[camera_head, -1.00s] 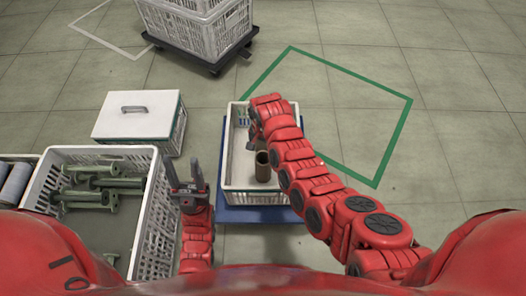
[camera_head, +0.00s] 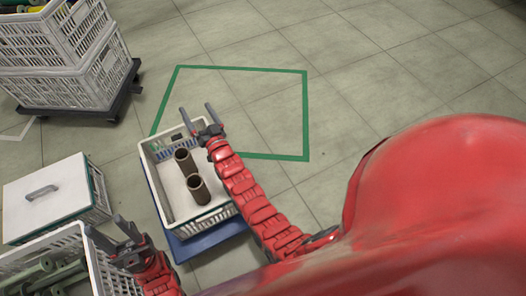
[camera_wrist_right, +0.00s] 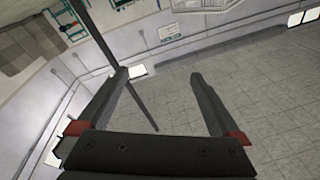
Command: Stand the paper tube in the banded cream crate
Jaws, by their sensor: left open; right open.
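The cream crate (camera_head: 212,218) stands on a blue base in the head view, with blue and green marks at its far inside end. Two brown paper tubes stand upright in it: one farther back (camera_head: 185,163) and one nearer (camera_head: 199,190). My right gripper (camera_head: 197,107) is open and empty above and beyond the crate's far end, apart from both tubes. In the right wrist view its jaws (camera_wrist_right: 159,75) are open with nothing between them. My left gripper (camera_head: 104,224) is open and empty at the lower left, beside the crate with green bobbins.
A white lidded box (camera_head: 50,195) stands at the left. A crate of green bobbins (camera_head: 90,258) is at the lower left. Stacked crates on a dark dolly (camera_head: 62,85) stand at the back left. A green floor outline (camera_head: 306,115) encloses free floor behind the crate.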

